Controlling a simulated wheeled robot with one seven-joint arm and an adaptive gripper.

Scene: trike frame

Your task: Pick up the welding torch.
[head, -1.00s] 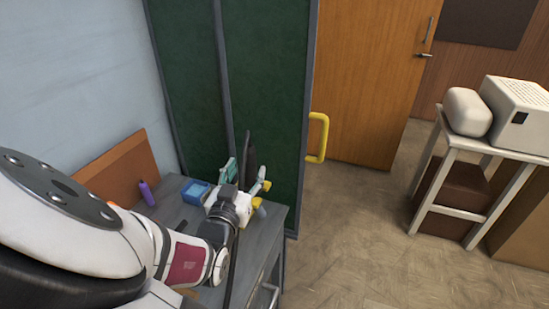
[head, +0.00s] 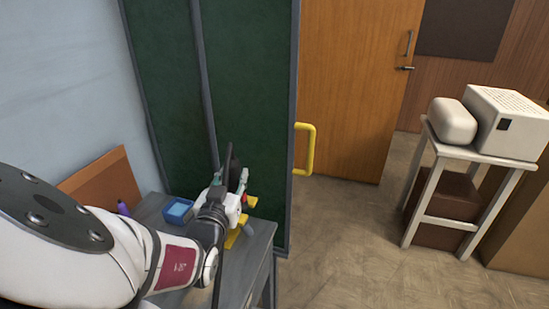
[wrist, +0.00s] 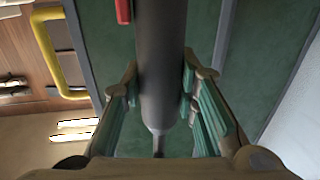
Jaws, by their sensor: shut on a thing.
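The welding torch (wrist: 160,75) is a dark grey tube with a red part near its top in the wrist view. It runs between the two fingers of my gripper (wrist: 160,90), whose teal pads lie on either side of it. My gripper is shut on the torch. In the head view, my gripper (head: 236,188) is above the far right part of the grey table, and the dark torch (head: 228,160) sticks up from it. My wrist and fingers hide much of the torch there.
The grey table (head: 255,255) bears a blue box (head: 178,211), a purple bottle (head: 123,208) and a yellow thing (head: 240,230) under my gripper. A green panel (head: 255,90) stands close behind. A white stand (head: 440,180) is at right, with open floor between.

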